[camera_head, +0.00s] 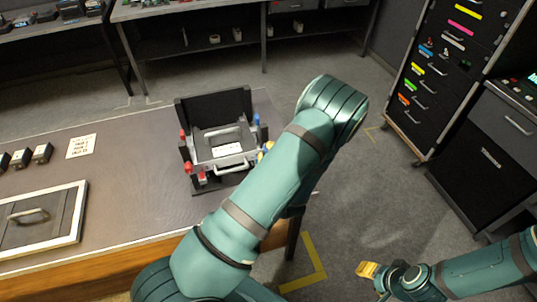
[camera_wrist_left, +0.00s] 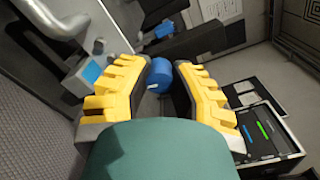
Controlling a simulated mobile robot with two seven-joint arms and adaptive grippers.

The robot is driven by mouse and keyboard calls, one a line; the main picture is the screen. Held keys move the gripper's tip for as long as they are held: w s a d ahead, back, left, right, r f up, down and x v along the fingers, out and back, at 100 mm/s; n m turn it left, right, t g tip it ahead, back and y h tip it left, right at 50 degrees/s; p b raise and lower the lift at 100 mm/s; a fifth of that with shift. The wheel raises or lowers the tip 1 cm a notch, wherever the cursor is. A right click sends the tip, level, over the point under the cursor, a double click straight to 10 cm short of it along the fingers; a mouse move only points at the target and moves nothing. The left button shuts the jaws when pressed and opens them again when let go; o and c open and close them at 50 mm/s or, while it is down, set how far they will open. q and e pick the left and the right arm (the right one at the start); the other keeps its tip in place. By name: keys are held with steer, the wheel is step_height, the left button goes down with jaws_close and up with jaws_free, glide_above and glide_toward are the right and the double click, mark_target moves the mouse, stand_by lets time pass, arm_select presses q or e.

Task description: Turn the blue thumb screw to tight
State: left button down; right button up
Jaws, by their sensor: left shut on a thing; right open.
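The dark fixture (camera_head: 178,108) stands on the table with its back panel upright. In the left wrist view a blue round thumb screw (camera_wrist_left: 160,76) with a small white mark sits between the yellow fingers of my left gripper (camera_wrist_left: 163,68), which is shut on it. In the head view only a bit of my left gripper (camera_head: 266,150) shows at the fixture's right side, mostly behind my arm. Another blue knob (camera_head: 257,119) stands at the fixture's right rear. My right gripper (camera_head: 368,270) is open and empty, over the floor at lower right.
Red knobs (camera_head: 187,167) line the fixture's left side, and a light handle (camera_head: 233,168) crosses its front. A framed lid (camera_head: 70,225) with a handle, a paper note (camera_head: 81,146) and small blocks (camera_head: 42,153) lie left. A drawer cabinet (camera_head: 440,75) stands right.

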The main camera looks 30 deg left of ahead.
arm_select(q)
steer(key=shift+a+n+b, duration=0.1)
steer(key=shift+n+b, duration=0.4)
steer(key=shift+n, duration=0.3)
steer(key=shift+r, duration=0.1)
steer(key=c, duration=0.8)
jaws_free()
steer(key=shift+o, duration=0.2)
steer(key=v, duration=1.2)
